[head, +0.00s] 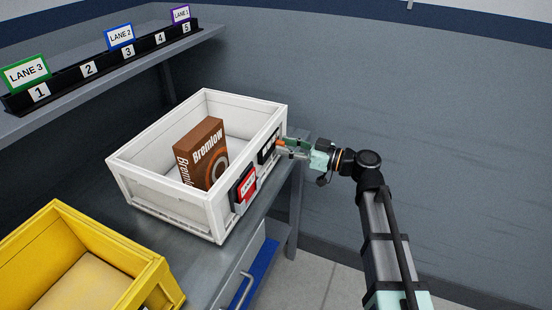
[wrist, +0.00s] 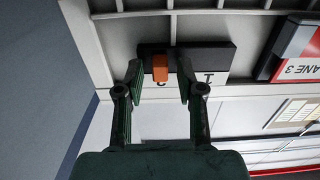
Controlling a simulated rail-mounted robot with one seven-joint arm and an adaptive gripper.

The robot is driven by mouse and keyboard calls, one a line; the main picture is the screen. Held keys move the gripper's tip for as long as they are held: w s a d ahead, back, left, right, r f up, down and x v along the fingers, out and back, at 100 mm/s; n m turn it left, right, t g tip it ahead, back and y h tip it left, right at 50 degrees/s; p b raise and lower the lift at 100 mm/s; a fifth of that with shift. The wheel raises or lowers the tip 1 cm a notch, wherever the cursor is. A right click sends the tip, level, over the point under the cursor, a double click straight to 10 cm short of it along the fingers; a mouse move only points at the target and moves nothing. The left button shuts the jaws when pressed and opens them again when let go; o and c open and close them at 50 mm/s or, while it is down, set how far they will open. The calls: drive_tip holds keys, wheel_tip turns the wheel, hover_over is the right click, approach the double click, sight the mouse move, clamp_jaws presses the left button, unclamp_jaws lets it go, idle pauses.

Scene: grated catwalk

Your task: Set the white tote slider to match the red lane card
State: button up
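The white tote (head: 180,212) stands on the grey bench. Its front side carries a dark slider track (wrist: 208,56) with an orange slider knob (wrist: 160,68). A "1" shows upside down beside the track, right of the knob; another digit behind the knob is partly hidden. A red lane card (head: 248,185) sits in a black holder on the same side; it reads "LANE 3" upside down in the wrist view (wrist: 298,68). My gripper (wrist: 159,75) is open, its fingers on either side of the knob with a visible gap to each.
A brown Bremlow box (head: 203,152) stands inside the white tote. A yellow tote (head: 150,280) is at lower left. A shelf rail (head: 100,65) numbered 1 to 5 holds a green Lane 3 card (head: 26,74) at 1, blue Lane 2 (head: 120,37) at 3, purple Lane 1 (head: 181,14) at 5.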

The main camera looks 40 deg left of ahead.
drive_tip(key=b+v, duration=0.3)
drive_tip(key=v, duration=0.3)
drive_tip(key=shift+d, duration=0.35)
drive_tip(key=shift+w, duration=0.15)
idle(0.4)
